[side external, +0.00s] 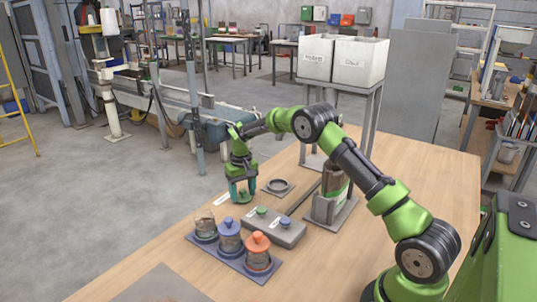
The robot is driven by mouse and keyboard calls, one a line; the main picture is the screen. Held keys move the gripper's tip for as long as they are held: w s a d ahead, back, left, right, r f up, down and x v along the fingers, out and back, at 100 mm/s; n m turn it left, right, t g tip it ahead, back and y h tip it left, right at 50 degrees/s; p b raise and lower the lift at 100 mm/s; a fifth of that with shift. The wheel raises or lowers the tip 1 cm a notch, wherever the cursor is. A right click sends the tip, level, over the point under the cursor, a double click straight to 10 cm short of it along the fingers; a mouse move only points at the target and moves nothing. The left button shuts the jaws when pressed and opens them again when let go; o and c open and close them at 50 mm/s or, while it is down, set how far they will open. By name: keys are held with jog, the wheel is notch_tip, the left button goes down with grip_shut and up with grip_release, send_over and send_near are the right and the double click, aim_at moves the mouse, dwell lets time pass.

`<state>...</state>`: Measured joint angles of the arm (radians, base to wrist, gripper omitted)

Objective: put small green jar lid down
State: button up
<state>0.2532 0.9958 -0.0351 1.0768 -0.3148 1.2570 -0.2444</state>
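My gripper (243,195) points down above the table, at the back left of the jar tray. A small green jar lid (243,197) shows between its teal fingertips, which appear closed on it. Whether the lid touches the table is hard to tell. On the dark tray (222,267) stand an open clear jar (205,227), a jar with a blue knobbed lid (229,235) and a jar with an orange knobbed lid (257,252). A grey block (283,235) behind the tray carries a green knobbed piece (262,210) and a blue knobbed piece (285,222).
A dark ring on a plate (278,186) lies right of my gripper. A container with a green band (332,197) stands on a grey base farther right. White bins (337,59) stand on a rack behind. The table's left edge is near my gripper.

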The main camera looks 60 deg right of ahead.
jog(key=o, duration=0.4)
jog(key=shift+c, duration=0.2)
notch_tip(320, 180, up, 12)
notch_tip(320, 180, up, 8)
jog(key=t, duration=0.2)
send_over(243, 190)
jog(key=s+a, duration=0.4)
jog(key=a, duration=0.1)
jog(key=s+a+r+t, duration=0.2)
jog(key=s+a+r, duration=0.45)
jog(key=s, duration=0.25)
jog(key=s+a+f+t+y, duration=0.1)
jog(key=s+a, duration=0.2)
jog(key=s, duration=0.5)
jog(key=s+a+f+t+y, duration=0.1)
jog(key=s+a, duration=0.3)
jog(key=s, duration=0.5)
jog(key=shift+s+f+n+t, duration=0.3)
jog(key=shift+f+t, duration=0.1)
jog(key=shift+t, duration=0.2)
jog(key=shift+w, duration=0.1)
